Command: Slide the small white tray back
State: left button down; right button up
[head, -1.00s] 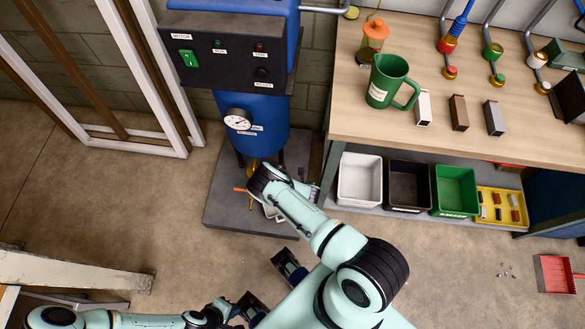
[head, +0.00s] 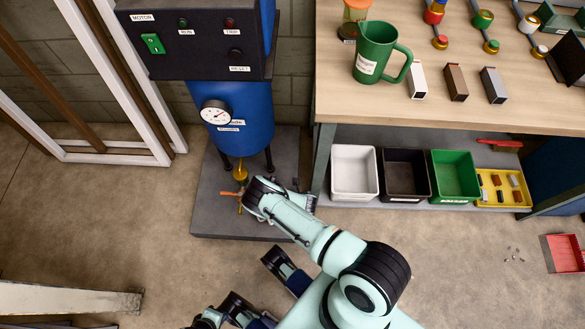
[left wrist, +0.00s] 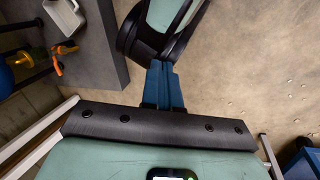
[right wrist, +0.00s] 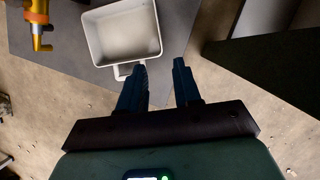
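The small white tray (right wrist: 98,41), a shallow open box with a loop handle (right wrist: 119,75), sits on the grey base plate in the right wrist view. Its corner also shows in the left wrist view (left wrist: 62,15). In the head view my right arm largely hides it. My right gripper (right wrist: 160,68) is open and empty. Its left fingertip is close to the handle's right end; I cannot tell whether they touch. My left gripper (left wrist: 163,66) has its fingers together with nothing seen between them, away from the tray.
A blue tank (head: 240,120) with a gauge (head: 215,113) stands over the base plate (head: 212,205). A brass valve with an orange handle (right wrist: 38,25) is left of the tray. The workbench (head: 450,115) with shelf bins (head: 354,190) stands at the right.

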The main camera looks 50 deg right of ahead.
pick_arm(q)
jog(key=shift+f, duration=0.1)
pick_arm(e)
jog(key=shift+f, duration=0.1)
